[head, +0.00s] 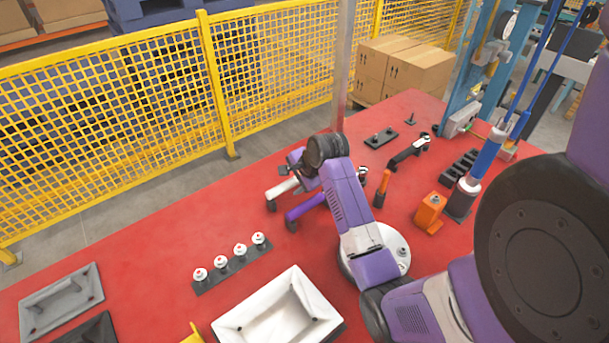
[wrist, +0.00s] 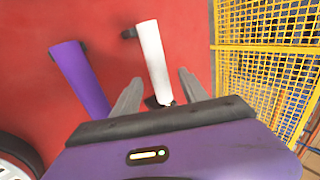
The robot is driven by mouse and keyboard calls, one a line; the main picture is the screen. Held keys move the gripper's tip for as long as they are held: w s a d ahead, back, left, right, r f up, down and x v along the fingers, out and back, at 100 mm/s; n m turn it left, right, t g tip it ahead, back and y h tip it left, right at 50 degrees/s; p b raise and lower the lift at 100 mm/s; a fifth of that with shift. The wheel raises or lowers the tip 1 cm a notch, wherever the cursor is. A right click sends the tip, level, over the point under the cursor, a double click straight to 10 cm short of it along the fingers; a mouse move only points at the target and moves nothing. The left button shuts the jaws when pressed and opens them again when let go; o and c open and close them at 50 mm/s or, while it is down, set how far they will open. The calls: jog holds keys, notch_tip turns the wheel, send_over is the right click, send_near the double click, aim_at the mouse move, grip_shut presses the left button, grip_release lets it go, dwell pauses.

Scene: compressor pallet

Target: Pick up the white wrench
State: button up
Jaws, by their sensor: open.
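The white wrench (head: 281,188) is partly hidden behind my arm in the head view. In the wrist view the white wrench (wrist: 152,55) shows as a white bar with dark supports at its ends. My gripper (head: 292,163) is above its far end in the head view. In the wrist view my gripper (wrist: 160,76) is open, with one finger on each side of the bar's lower part. I cannot tell how high the fingers are above it. No grip on it is visible.
A purple bar (head: 306,207) lies beside the white wrench; it also shows in the wrist view (wrist: 80,78). An orange-handled tool (head: 382,188) and a white tray (head: 282,310) are nearby on the red table (head: 150,250). A yellow fence (head: 270,70) stands behind.

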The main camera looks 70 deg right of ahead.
aim_at(291, 182)
jog(key=shift+x, duration=1.8)
grip_shut()
